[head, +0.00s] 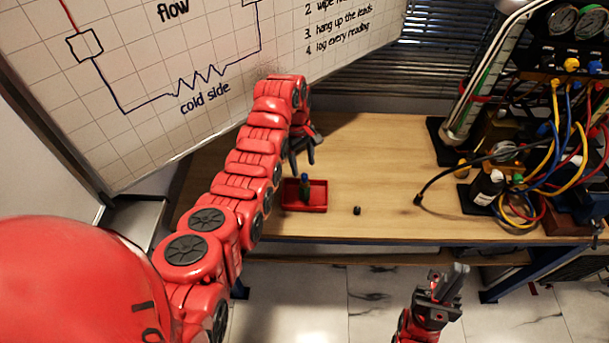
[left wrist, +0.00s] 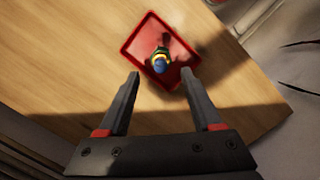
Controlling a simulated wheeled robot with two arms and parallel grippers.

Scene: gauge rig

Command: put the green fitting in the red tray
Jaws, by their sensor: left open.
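The red tray (head: 320,207) sits on the wooden bench near its front edge, and it also shows in the left wrist view (left wrist: 137,43). The green fitting (head: 305,191) with a blue top is inside the tray and looks upright. In the left wrist view the fitting (left wrist: 160,62) shows its blue end towards me, with a yellow band and a little green. My left gripper (head: 302,162) is open above the tray, its fingers apart and clear of the fitting. My right gripper (head: 446,283) is low in front of the bench, away from the tray; its jaw opening is unclear.
A small dark piece (head: 357,210) lies right of the tray. A black lead (head: 418,199) ends on the bench. The gauge rig (head: 540,120) with hoses fills the right side. A whiteboard (head: 150,90) stands behind my left arm. The bench middle (head: 380,150) is clear.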

